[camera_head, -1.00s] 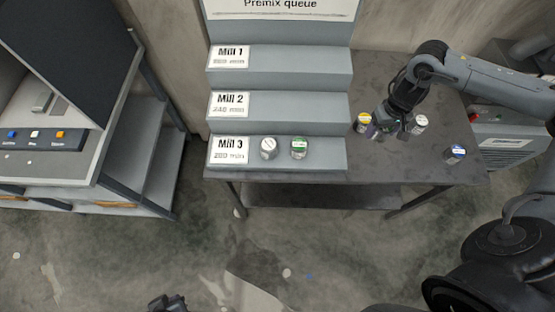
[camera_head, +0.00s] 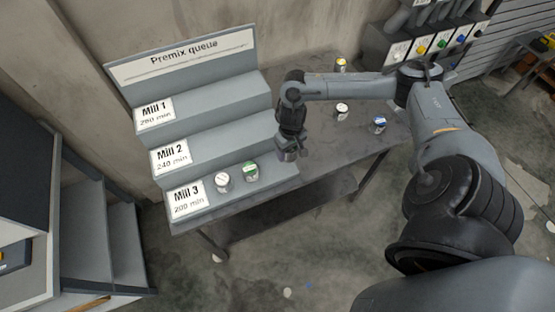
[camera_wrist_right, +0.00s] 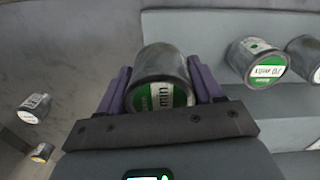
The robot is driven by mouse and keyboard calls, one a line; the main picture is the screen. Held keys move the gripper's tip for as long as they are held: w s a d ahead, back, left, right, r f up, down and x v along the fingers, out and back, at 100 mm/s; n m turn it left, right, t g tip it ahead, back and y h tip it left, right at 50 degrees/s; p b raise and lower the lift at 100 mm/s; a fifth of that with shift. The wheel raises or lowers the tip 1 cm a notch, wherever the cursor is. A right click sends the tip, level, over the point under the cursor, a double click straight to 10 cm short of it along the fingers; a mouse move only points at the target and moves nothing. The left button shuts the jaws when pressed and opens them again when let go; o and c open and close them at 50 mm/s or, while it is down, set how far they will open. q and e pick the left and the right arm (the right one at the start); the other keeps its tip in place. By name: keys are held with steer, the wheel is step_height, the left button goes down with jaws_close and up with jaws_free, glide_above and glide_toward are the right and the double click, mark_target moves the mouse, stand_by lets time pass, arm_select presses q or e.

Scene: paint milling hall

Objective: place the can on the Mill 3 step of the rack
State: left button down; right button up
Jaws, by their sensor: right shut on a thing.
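My right gripper (camera_head: 288,150) is shut on a grey can with a green and white label; in the right wrist view the held can (camera_wrist_right: 162,82) sits between the purple fingers (camera_wrist_right: 207,84). In the head view the gripper hangs at the right end of the rack (camera_head: 228,128), beside the Mill 3 step (camera_head: 212,208). I cannot tell its exact height above the step. Two cans stand on that step, a white-topped can (camera_head: 222,182) and a green-topped can (camera_head: 251,171), right of the Mill 3 label (camera_head: 187,199). My left gripper is not in view.
On the table (camera_head: 322,143), right of the rack, stand a yellow-topped can (camera_head: 341,65), a white-topped can (camera_head: 342,111) and a blue-topped can (camera_head: 380,124). The Mill 1 and Mill 2 steps are empty. The Mill 3 step is free right of the green-topped can.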

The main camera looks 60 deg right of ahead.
mark_target(278, 165)
steer(key=w, duration=0.1)
steer(key=w+a+f, duration=0.2)
steer(key=shift+w+f, duration=0.1)
steer(key=shift+w, duration=0.1)
steer(key=shift+f, duration=2.05)
steer(key=o, duration=1.2)
steer(key=shift+f, duration=0.15)
